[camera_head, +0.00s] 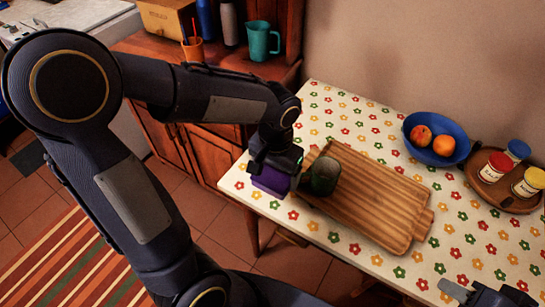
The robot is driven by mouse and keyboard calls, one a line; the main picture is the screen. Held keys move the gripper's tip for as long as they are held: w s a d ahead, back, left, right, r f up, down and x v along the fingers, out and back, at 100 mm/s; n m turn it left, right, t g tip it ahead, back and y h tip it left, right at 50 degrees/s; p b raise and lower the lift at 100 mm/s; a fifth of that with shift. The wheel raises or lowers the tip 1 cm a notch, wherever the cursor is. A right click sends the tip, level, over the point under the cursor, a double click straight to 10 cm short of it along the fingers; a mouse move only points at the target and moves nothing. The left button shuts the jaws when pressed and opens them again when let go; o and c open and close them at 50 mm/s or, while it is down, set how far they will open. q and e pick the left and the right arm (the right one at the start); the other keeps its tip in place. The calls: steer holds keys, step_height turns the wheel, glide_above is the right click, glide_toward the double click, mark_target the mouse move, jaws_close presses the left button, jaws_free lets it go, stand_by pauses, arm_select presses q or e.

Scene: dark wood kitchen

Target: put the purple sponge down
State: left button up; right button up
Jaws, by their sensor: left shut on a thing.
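The purple sponge (270,182) is at the left corner of the flowered table, below my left gripper (273,172). My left gripper points down and is shut on the sponge, hiding its upper part. I cannot tell whether the sponge's underside touches the tabletop. My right gripper (484,294) shows only in part at the bottom right edge, over the table's front, and its jaws are not clear.
A wooden board (375,197) with a dark green cup (324,176) lies just right of the sponge. A blue bowl (437,141) with fruit and a round tray (479,186) with jars stand farther right. The table's left edge is close to the sponge.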

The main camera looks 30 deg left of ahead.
arm_select(q)
steer(key=w+a+f, duration=0.2)
steer(key=w+f, duration=0.1)
steer(key=w+a+f+p, duration=0.1)
steer(key=w+a+f, duration=0.2)
steer(key=w, duration=0.1)
steer(key=w+a+f, duration=0.3)
steer(key=shift+w+a, duration=0.1)
steer(key=shift+w, duration=0.25)
steer(key=shift+w+f, duration=0.1)
steer(key=shift+f, duration=0.15)
step_height(320, 180, down, 3)
steer(key=shift+w+a+f, duration=0.1)
steer(key=shift+a+f, duration=0.05)
steer(key=shift+f, duration=0.05)
steer(key=shift+f, duration=0.15)
steer(key=o, duration=0.8)
steer(key=shift+o, duration=0.5)
